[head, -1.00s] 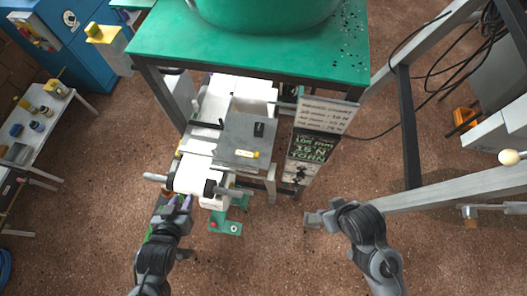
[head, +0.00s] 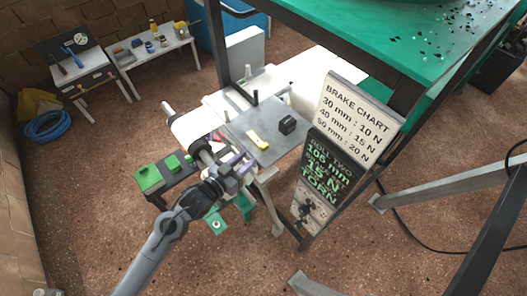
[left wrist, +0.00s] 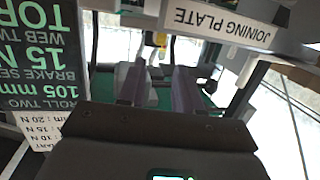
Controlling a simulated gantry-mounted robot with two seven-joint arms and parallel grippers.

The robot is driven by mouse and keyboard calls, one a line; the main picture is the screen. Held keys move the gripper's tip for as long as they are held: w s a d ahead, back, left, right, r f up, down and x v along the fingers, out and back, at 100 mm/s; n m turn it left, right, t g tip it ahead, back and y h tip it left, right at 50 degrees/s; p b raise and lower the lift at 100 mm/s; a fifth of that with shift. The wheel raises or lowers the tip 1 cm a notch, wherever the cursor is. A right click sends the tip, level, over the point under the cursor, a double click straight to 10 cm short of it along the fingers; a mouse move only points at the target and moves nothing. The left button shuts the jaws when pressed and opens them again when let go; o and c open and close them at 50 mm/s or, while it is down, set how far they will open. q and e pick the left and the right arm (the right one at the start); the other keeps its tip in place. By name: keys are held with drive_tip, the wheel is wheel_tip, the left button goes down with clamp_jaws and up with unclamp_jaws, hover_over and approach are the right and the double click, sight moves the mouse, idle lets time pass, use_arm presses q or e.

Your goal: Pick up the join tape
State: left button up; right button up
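A small yellow item with a pale marking (head: 258,140) lies on the grey joining plate (head: 235,132); it may be the join tape, but I cannot tell for sure. A small black block (head: 287,124) sits to its right on the same plate. My left gripper (head: 240,168), with purple fingers, is in front of the plate's near edge, apart from the yellow item. In the left wrist view its fingers (left wrist: 158,88) stand apart with a gap between them. A yellow thing (left wrist: 162,40) shows beyond the fingertips there. My right gripper is out of view.
A white roll (head: 190,125) is left of the plate. The brake chart sign (head: 352,115) and a dark roll-two board (head: 325,170) stand to the right. Green blocks (head: 150,178) are at the left.

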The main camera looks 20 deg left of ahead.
sight(262, 148)
use_arm(q)
drive_tip(key=x, duration=0.4)
drive_tip(key=shift+w+d+f, duration=0.1)
drive_tip(key=shift+w+d, duration=0.1)
drive_tip(key=shift+d, duration=0.1)
drive_tip(key=shift+f+b+x, duration=0.2)
drive_tip(key=shift+b+x, duration=0.3)
drive_tip(key=shift+x, duration=2.65)
drive_tip(key=shift+a, duration=0.15)
drive_tip(key=shift+c, duration=0.3)
clamp_jaws()
